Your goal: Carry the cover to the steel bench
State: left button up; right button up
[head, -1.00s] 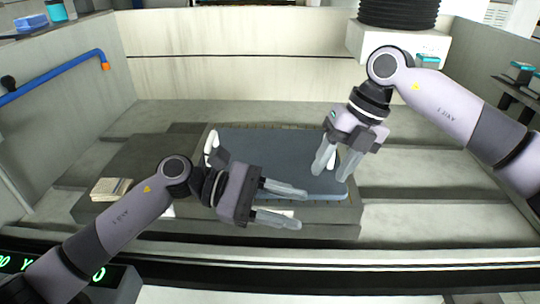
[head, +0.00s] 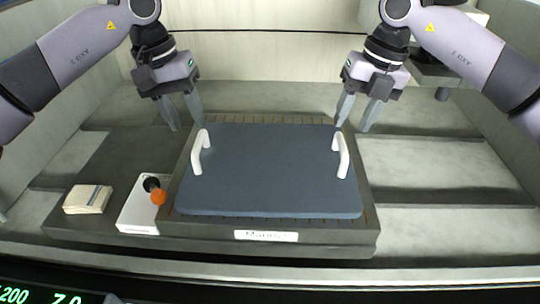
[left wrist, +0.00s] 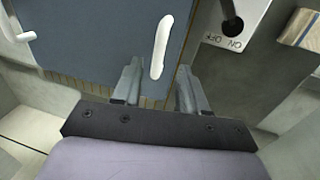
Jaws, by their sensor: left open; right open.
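The cover (head: 268,175) is a flat blue-grey plate with two white handles, lying on a slotted dark table. Its left handle (head: 200,150) and right handle (head: 341,154) stand up near its two sides. My left gripper (head: 185,128) is open and empty, just behind and left of the left handle. In the left wrist view the left handle (left wrist: 161,46) lies ahead, between the lines of the open fingers (left wrist: 157,80), apart from them. My right gripper (head: 353,128) is open and empty, just behind the right handle. I cannot make out the steel bench.
A white switch box (head: 139,215) with a black and orange lever stands left of the cover. A stack of small blocks or pads (head: 87,199) lies further left. A label plate (head: 266,236) is on the front edge. The grey floor on the right is clear.

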aim_at(198, 141)
pick_arm(q)
jog(key=shift+s+d+f, duration=0.1)
jog(key=shift+d+f, duration=0.15)
jog(key=shift+f, duration=0.9)
jog(key=shift+w+d+f, duration=0.1)
jog(key=shift+d+f, duration=0.15)
jog(key=shift+f, duration=0.95)
jog(key=shift+s+d+f, duration=0.1)
jog(key=shift+d+f, duration=0.15)
jog(key=shift+f, duration=0.9)
pick_arm(e)
jog(key=shift+a+f, duration=0.25)
jog(key=shift+f, duration=0.9)
jog(key=shift+a+f, duration=0.2)
jog(key=shift+f, duration=0.95)
jog(key=shift+a+f, duration=0.25)
jog(key=shift+f, duration=0.9)
pick_arm(q)
grip_shut()
pick_arm(e)
grip_shut()
pick_arm(q)
jog(key=shift+r, duration=0.25)
pick_arm(e)
jog(key=shift+r, duration=0.15)
